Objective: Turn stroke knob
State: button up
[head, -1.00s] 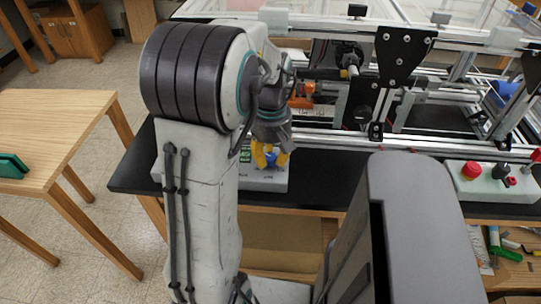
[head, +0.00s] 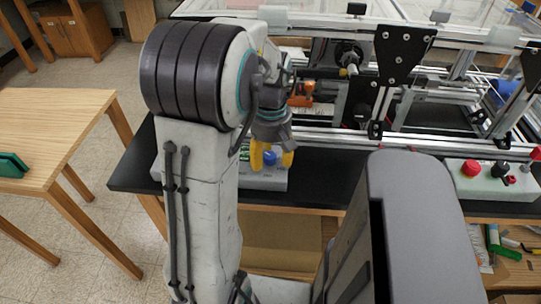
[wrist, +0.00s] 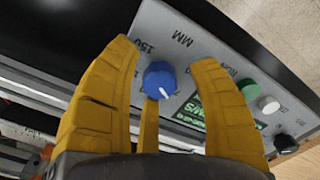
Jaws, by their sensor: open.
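The stroke knob (wrist: 159,80) is round and blue with a white pointer mark. It sits on a light grey control box (wrist: 215,50), beside the printed "150" and "MM". My gripper (wrist: 165,58) has yellow fingers, spread open on both sides of the knob, with a third finger below it in the wrist view. Gaps show between the side fingers and the knob. In the head view my gripper (head: 272,158) points down over the box (head: 262,182), and a bit of blue knob (head: 270,157) shows between the fingers. My arm hides the box's left part.
A green button (wrist: 248,88), a white button (wrist: 268,104), a black knob (wrist: 285,143) and a green-lit display share the panel. The aluminium extrusion frame (head: 440,150) stands close behind. A second box with a red button (head: 471,168) is at the right.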

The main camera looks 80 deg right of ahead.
aim_at(271, 156)
jog(key=shift+d+r, duration=0.1)
jog(key=shift+r, duration=0.4)
notch_tip(271, 156, up, 11)
dwell(0.3)
dwell(0.9)
